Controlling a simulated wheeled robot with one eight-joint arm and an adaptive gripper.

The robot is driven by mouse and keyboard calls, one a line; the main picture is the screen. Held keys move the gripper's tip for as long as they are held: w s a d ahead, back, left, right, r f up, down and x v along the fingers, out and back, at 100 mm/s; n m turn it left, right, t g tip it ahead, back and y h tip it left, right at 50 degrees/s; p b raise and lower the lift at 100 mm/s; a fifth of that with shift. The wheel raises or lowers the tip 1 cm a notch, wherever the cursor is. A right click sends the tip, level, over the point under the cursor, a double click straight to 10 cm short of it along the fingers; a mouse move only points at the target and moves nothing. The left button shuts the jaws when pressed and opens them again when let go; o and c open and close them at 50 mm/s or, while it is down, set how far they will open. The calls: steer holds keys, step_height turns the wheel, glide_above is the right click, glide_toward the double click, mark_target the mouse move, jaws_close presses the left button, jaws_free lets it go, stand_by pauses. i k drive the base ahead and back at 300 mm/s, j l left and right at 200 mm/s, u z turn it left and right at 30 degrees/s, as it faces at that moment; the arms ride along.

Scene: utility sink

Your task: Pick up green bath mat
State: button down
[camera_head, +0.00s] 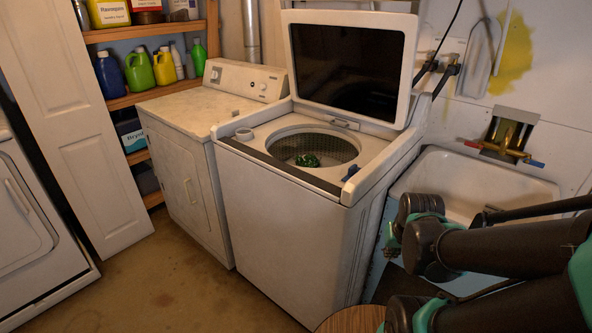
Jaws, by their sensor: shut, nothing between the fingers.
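A small crumpled green item, which fits the green bath mat (307,160), lies inside the drum of the open top-loading washer (275,225). Only a small dark-green bunch of it shows through the round opening. The washer's lid (350,68) stands raised behind the opening. My dark arm with teal joint parts reaches in from the right edge, in front of the sink and right of the washer. I cannot make out my gripper's fingers on it. The arm is well apart from the green item.
A dryer (190,165) stands left of the washer, with a shelf of bottles (138,72) behind it. A utility sink (480,185) with a brass tap (505,140) is at right. A round wooden top (352,320) is at the bottom. Floor (165,275) is clear at front left.

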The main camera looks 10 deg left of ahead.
mark_target(308, 160)
steer(key=i+j+z, duration=0.1)
steer(key=j, duration=0.5)
steer(key=i+j+z, duration=0.15)
steer(key=j, duration=0.45)
steer(key=k, duration=0.05)
